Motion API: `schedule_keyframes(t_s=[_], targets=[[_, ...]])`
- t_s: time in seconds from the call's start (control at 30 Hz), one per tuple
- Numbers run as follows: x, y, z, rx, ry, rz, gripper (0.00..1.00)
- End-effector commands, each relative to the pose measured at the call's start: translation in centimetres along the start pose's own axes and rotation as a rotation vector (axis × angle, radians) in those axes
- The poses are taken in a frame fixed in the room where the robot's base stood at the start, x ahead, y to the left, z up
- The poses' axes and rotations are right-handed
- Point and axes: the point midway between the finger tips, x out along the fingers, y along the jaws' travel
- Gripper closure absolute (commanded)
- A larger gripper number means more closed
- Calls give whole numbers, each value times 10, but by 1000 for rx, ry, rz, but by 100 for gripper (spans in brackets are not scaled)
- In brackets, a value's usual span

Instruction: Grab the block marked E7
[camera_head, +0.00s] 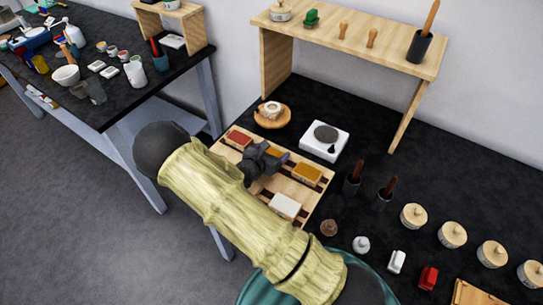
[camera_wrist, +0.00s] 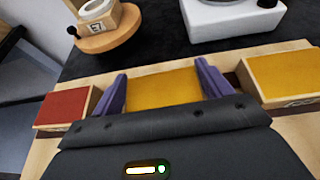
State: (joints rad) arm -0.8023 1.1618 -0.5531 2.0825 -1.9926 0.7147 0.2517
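The label on a small wooden block (camera_wrist: 97,27) in the wrist view appears to read E7. It has a white ring-shaped top and sits on a round wooden board; in the head view the white-topped block (camera_head: 271,108) is behind the tray. My gripper (camera_head: 266,158) is over the slatted tray (camera_head: 318,203). In the wrist view its purple fingers (camera_wrist: 162,88) are spread, one on each side of a yellow-topped block (camera_wrist: 163,88). I cannot tell whether they touch it. My gripper's body hides this block's near part.
A red-topped block (camera_wrist: 65,108) and an orange-yellow block (camera_wrist: 287,75) flank the fingers closely. A white block (camera_head: 285,206) sits at the tray's near end. A white scale-like device (camera_head: 325,141) stands behind the tray. A wooden shelf (camera_head: 350,35) rises at the back.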

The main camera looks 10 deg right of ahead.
Motion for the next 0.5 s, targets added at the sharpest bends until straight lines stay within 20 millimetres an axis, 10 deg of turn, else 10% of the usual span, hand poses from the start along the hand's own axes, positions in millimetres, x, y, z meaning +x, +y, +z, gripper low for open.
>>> schedule_keyframes(t_s=[0.5], targets=[[-5,0,12,3,-1,0,45]])
